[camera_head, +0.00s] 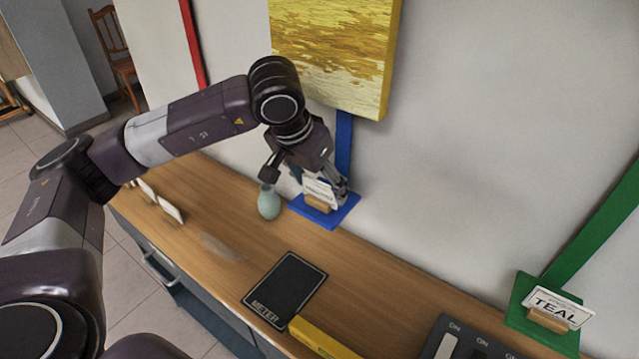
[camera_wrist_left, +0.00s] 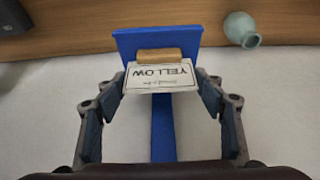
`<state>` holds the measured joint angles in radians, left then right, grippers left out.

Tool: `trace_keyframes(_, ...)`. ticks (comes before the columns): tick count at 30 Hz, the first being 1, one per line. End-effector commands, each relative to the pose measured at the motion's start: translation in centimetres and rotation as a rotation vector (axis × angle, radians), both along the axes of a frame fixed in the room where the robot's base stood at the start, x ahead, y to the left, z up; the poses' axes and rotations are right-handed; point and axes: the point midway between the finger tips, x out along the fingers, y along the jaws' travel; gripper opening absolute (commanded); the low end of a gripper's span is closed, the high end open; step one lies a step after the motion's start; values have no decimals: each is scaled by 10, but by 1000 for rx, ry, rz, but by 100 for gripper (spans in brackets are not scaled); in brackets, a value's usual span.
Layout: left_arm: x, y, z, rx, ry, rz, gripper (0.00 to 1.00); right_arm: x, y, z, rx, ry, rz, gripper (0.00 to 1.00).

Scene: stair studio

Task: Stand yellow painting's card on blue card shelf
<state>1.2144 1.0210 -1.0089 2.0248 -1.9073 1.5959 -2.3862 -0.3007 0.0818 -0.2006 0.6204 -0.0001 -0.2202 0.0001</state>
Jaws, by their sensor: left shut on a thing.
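The white card reading "YELLOW" (camera_wrist_left: 160,78) is in its small wooden holder (camera_wrist_left: 168,55) at the blue card shelf (camera_wrist_left: 130,42). In the head view the card (camera_head: 321,188) appears upright on the blue shelf (camera_head: 335,216), below the yellow painting (camera_head: 335,50). My left gripper (camera_head: 306,185) is at the shelf, shut on the card, with one finger at each side edge in the wrist view. I cannot tell whether the holder's base fully rests on the shelf. My right gripper is not in view.
A pale green vase (camera_head: 269,202) stands close left of the blue shelf. More cards (camera_head: 170,209) stand at the counter's left end. A black METER pad (camera_head: 285,290), a yellow bar (camera_head: 322,341) and a switch panel (camera_head: 465,342) lie nearer. A TEAL card (camera_head: 556,306) stands on the green shelf (camera_head: 518,318).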

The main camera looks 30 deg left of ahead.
Motion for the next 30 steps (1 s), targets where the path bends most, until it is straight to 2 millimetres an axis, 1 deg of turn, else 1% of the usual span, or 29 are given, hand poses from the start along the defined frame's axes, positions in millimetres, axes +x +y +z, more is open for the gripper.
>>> trace_keyframes(5, 0, 0, -2, 0, 0, 0, 45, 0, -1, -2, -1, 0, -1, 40)
trace_keyframes(6, 0, 0, -2, 0, 0, 0, 64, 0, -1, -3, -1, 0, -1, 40)
trace_keyframes(11, 0, 0, -2, 0, 0, 0, 82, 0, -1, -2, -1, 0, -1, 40)
trace_keyframes(12, 0, 0, -2, 0, 0, 0, 83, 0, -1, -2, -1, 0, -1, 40)
trace_keyframes(20, 0, 0, -1, 0, 0, 0, 83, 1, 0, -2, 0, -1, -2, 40)
trace_keyframes(23, -2, 0, 4, 0, -1, 0, 83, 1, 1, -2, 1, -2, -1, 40)
trace_keyframes(26, -6, 1, 17, -1, -4, 0, 83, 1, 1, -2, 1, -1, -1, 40)
trace_keyframes(30, -17, 3, 45, 0, -6, 0, 83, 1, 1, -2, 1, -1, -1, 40)
